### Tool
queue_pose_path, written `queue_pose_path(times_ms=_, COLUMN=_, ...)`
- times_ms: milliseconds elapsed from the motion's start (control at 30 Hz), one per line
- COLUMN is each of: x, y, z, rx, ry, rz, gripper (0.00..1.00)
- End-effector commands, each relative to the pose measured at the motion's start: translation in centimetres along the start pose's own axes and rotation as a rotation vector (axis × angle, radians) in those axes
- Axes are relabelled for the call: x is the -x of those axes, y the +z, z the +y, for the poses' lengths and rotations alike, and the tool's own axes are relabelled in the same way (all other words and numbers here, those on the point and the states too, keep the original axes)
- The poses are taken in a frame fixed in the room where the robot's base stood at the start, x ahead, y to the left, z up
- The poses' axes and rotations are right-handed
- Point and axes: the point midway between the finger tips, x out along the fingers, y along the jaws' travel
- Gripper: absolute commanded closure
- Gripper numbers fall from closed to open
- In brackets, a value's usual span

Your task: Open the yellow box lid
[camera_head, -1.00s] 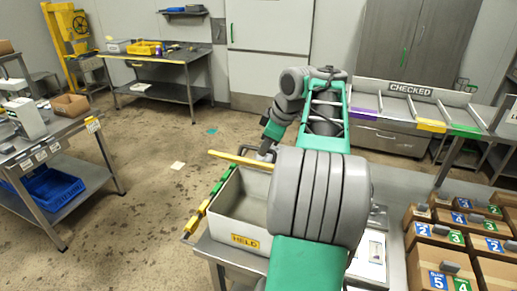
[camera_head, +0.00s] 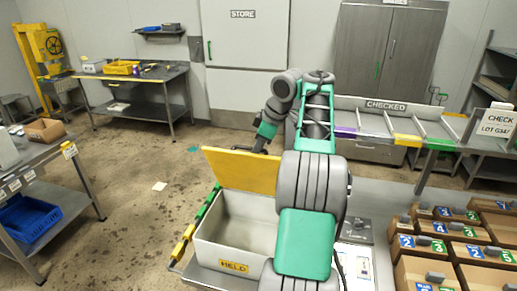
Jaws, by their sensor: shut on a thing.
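The yellow lid (camera_head: 232,171) stands raised at the far side of a light grey box labelled HELD (camera_head: 213,256). Its broad face shows, and the box is open below it with part of its inside in view. My gripper (camera_head: 258,147) is at the lid's top edge and is shut on it. The fingertips are small and partly dark, so the exact grip is hard to see. My arm hides the right part of the box and the lid's right end.
Green and yellow strips (camera_head: 198,221) run along the box's left side. Several cardboard boxes (camera_head: 432,270) stand at the right.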

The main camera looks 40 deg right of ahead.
Motion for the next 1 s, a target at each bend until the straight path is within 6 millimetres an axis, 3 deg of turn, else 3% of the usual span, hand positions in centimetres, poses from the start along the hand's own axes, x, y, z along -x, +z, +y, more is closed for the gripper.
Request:
queue_pose_path(times_ms=233, x=-0.5, y=0.1, z=-0.1, rx=-0.005, ry=-0.009, rz=0.001, gripper=1.00)
queue_pose_path(times_ms=267, x=-0.5, y=0.1, z=-0.1, rx=-0.005, ry=-0.009, rz=0.002, gripper=0.87)
queue_pose_path(times_ms=533, x=-0.2, y=0.1, z=0.0, rx=-0.003, ry=-0.003, rz=0.001, gripper=0.66)
queue_pose_path(times_ms=867, x=-0.1, y=0.0, z=0.0, rx=-0.001, ry=-0.001, rz=0.001, gripper=0.66)
queue_pose_path(times_ms=1000, x=-0.2, y=-1.3, z=-0.4, rx=0.019, ry=-0.009, rz=0.008, gripper=0.66)
